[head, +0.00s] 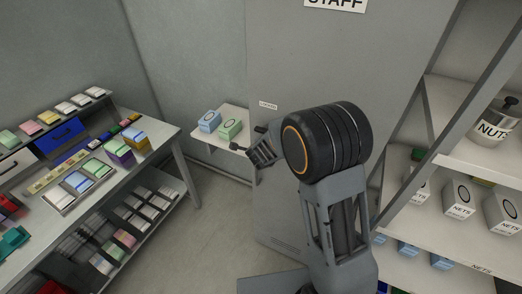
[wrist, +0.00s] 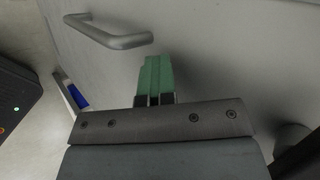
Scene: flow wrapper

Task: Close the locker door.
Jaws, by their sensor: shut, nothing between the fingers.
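The locker door (head: 330,60) is a tall grey panel in the middle of the head view, with a STAFF sign at its top and vent slots low down. I cannot tell how far it stands open. The wrist view shows the grey door face (wrist: 230,50) close in front of my gripper. A bar-shaped door handle (wrist: 125,42) is at upper left there. My gripper (wrist: 155,62) has its green fingers shut and empty, right of and below the handle, apart from it. Whether the fingertips touch the door is unclear. My arm hides part of the door in the head view (head: 262,152).
A workbench (head: 160,150) with several coloured boxes stands at left. A small white shelf (head: 235,115) holds a blue and a green box behind the gripper. A shelf rack (head: 470,160) with labelled containers is at right. Floor between bench and locker is clear.

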